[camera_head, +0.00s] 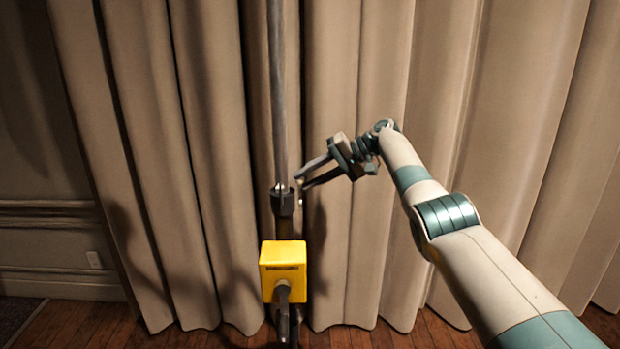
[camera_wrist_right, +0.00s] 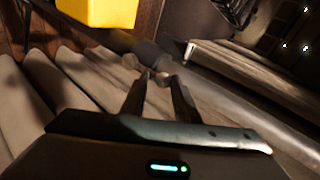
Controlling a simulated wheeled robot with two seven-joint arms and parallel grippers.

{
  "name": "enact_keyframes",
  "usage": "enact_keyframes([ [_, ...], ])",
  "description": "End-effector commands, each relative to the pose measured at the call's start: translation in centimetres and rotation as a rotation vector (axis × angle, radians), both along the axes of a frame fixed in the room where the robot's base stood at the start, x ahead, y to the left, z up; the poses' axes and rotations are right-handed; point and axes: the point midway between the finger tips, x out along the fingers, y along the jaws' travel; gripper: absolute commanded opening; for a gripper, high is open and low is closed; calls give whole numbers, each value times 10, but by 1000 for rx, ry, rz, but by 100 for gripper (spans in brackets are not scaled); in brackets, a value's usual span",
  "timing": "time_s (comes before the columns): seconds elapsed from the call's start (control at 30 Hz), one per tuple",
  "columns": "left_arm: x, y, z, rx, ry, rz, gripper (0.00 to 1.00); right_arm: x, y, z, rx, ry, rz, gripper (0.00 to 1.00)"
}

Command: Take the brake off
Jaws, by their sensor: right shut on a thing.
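A dark collar (camera_head: 283,203) is on the pole above the box. My right gripper (camera_head: 300,182) reaches in from the right, its fingertips beside the top of the collar. In the right wrist view, the gripper (camera_wrist_right: 160,79) is shut on a small pale knob (camera_wrist_right: 163,79) by the dark collar (camera_wrist_right: 150,56). The fingers partly hide the knob. The yellow box (camera_wrist_right: 98,10) shows at the top. My left gripper is out of view.
A pleated beige curtain (camera_head: 210,150) hangs close behind the pole and my right arm. A panelled wall (camera_head: 50,215) stands at the left. The wooden floor (camera_head: 100,326) shows along the bottom. The space left of the pole is free in front of the curtain.

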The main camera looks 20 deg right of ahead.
Motion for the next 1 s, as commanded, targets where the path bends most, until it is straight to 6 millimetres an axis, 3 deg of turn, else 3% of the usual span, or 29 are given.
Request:
enact_keyframes([
  [0.03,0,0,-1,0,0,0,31,-2,5,-7,3,22,8,0],
  [0.8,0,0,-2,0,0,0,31,-4,6,-11,13,70,9,0],
  [0.83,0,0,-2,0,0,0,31,-4,6,-11,13,70,9,32],
  [0.9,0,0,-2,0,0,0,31,-4,5,-10,12,68,7,49],
  [1.0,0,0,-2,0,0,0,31,-3,4,-7,13,64,6,49],
])
